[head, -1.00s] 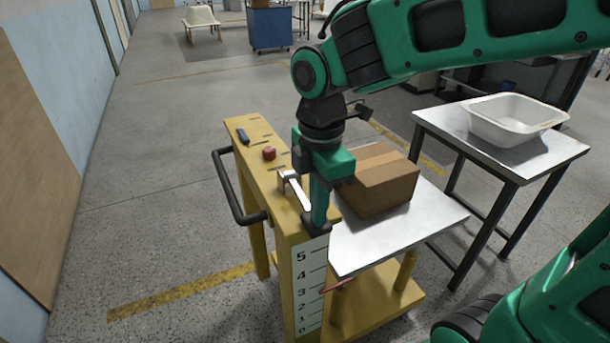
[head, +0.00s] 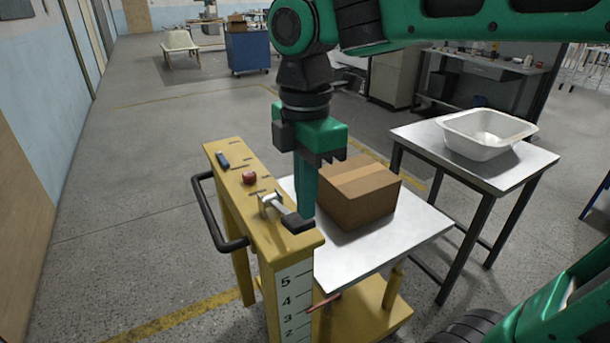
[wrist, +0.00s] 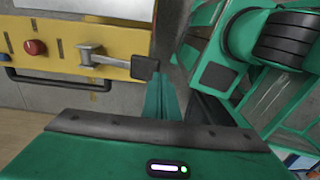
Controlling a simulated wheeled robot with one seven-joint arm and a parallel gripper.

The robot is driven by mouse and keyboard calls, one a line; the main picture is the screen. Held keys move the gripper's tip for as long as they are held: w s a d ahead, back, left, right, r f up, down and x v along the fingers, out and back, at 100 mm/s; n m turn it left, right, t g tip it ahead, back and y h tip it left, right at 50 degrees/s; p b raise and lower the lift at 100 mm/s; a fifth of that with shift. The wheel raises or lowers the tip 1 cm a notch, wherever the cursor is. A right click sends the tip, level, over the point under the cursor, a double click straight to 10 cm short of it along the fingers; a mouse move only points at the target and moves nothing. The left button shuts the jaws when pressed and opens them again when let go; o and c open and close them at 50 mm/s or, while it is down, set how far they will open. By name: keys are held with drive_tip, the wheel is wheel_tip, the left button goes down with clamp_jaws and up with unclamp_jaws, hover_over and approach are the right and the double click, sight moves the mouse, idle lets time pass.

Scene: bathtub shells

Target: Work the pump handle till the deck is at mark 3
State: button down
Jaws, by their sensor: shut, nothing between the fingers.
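The pump handle is a silver lever with a black grip (head: 298,223) on the end of the yellow lift column (head: 225,165); it also shows in the wrist view (wrist: 145,67). My gripper (head: 306,212) is shut and empty, fingers down right beside the grip; I cannot tell if they touch it. The fingers also show in the wrist view (wrist: 160,97). The deck (head: 405,232) is a pale metal plate carrying a cardboard box (head: 360,192). The numbered scale (head: 293,300) is on the column's end. The red pointer (head: 324,302) is close to mark 3; the exact reading is unclear.
A red button (head: 249,178) and blue switch (head: 222,160) sit on the column top. A black rail (head: 212,220) runs along its left side. A metal table (head: 530,165) with a white tub (head: 490,132) stands right of the deck. The floor at left is clear.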

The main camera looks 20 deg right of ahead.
drive_tip(key=r, duration=0.4)
drive_tip(key=shift+s+r, duration=0.35)
drive_tip(key=shift+s, duration=0.05)
idle(2.4)
drive_tip(key=d+f+m, duration=0.7)
drive_tip(key=d+m, duration=0.5)
drive_tip(key=d, duration=0.2)
drive_tip(key=s+d+f+m, duration=0.9)
drive_tip(key=s+d+m, duration=0.1)
drive_tip(key=d+m, duration=0.3)
drive_tip(key=shift+f+m, duration=0.35)
drive_tip(key=shift+m, duration=0.55)
